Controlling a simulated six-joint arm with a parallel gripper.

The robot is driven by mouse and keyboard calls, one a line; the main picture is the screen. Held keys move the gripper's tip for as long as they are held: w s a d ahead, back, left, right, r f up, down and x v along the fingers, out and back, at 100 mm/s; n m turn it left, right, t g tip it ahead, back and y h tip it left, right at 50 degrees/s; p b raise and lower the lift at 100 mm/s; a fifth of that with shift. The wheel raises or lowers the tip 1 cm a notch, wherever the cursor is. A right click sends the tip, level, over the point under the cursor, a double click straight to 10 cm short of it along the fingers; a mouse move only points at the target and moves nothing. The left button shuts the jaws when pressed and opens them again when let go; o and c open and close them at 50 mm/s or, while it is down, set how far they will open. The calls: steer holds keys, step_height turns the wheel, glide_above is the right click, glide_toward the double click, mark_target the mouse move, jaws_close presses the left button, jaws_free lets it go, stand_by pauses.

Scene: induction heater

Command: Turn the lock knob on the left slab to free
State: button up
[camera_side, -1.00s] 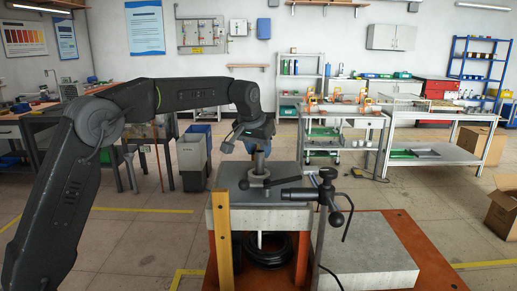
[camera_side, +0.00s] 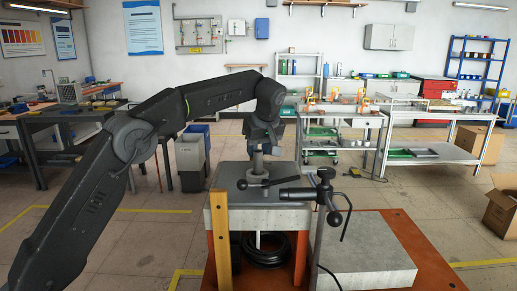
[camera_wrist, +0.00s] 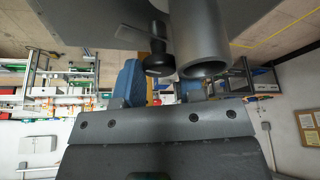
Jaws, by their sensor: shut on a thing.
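A grey slab (camera_side: 228,186) lies on the pale block at the centre of the side view. An upright grey post (camera_side: 257,163) with a round hub stands on it. A dark lever with a ball end (camera_side: 242,184) crosses at the hub. My gripper (camera_side: 260,150) is over the post and shut at its top; the arm partly hides the grip. In the wrist view a grey hollow tube (camera_wrist: 205,50) and a black round-ended knob (camera_wrist: 158,64) show close beyond my gripper. I cannot tell which part is the lock knob.
A dark post (camera_side: 325,192) with a side arm and ball-ended handle stands close to the right. A yellow upright bar (camera_side: 221,240) is at the front left. A pale block (camera_side: 365,268) lies on the orange base. A black coil (camera_side: 265,250) sits beneath the slab.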

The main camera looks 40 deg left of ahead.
steer(key=shift+w+r+n+g, duration=0.1)
steer(key=shift+n+g, duration=0.6)
steer(key=shift+n, duration=1.2)
steer(key=o, duration=0.6)
steer(key=shift+o, duration=0.2)
